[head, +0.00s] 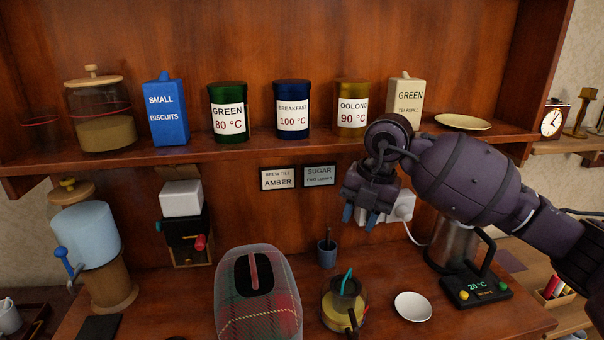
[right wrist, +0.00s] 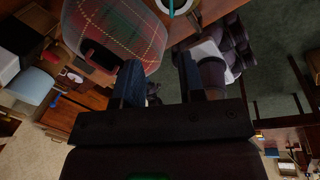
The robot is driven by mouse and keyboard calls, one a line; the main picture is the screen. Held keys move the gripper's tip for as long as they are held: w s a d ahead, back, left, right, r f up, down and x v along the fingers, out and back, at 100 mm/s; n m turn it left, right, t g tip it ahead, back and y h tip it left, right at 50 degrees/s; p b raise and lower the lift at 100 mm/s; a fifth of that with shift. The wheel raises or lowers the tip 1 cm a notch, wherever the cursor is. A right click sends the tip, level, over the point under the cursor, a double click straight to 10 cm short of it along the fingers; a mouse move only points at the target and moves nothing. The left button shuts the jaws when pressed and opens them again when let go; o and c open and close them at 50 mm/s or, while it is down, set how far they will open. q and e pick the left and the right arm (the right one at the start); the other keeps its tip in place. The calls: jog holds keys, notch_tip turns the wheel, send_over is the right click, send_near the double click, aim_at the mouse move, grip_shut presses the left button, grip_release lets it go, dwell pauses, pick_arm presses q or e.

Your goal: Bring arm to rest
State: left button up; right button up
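My right arm (head: 470,180) comes in from the right in the head view, bent in front of the shelf. Its gripper (head: 360,216) hangs with blue fingertips pointing down, in front of the wall socket and above the counter. In the right wrist view the two blue fingers of this gripper (right wrist: 160,82) stand well apart, with nothing seen held between them. My left gripper shows in neither view.
A tartan-covered pot (head: 257,295), a blue cup (head: 327,253), a glass teapot (head: 344,305) and a white dish (head: 413,306) stand on the counter below. A kettle (head: 453,243) stands partly behind my arm. Canisters line the shelf (head: 230,155).

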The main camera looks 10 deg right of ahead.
jog(key=s+a+f+n+g+y, duration=0.1)
jog(key=s+a+y, duration=0.2)
jog(key=a+y, duration=0.15)
jog(key=s+a+f+n+y, duration=0.1)
jog(key=s+a+f+y, duration=0.15)
jog(key=a, duration=0.35)
jog(key=s+a+r+m+t+y, duration=0.35)
jog(key=r+y, duration=0.25)
jog(key=y, duration=0.4)
jog(key=s+d+f+m+t+h, duration=0.1)
jog(key=d+f+m+t+h, duration=0.55)
jog(key=d+m+h, duration=0.5)
jog(key=s+d+f+m+t+h, duration=0.1)
jog(key=d+f+m+t+h, duration=0.55)
jog(key=m, duration=0.75)
jog(key=s+d+f+m+g+h, duration=0.1)
jog(key=s+d+f+g, duration=0.2)
jog(key=s+f+g, duration=0.6)
jog(key=s+d+f+m+g+h, duration=0.15)
jog(key=s+d+f+g, duration=0.35)
jog(key=s, duration=0.8)
jog(key=w+a+f+t+y, duration=0.1)
jog(key=w+a+f+t, duration=0.1)
jog(key=w+f+t, duration=0.5)
jog(key=shift+w+a+f+t, duration=0.25)
jog(key=shift+f+t, duration=0.8)
jog(key=shift+f, duration=0.85)
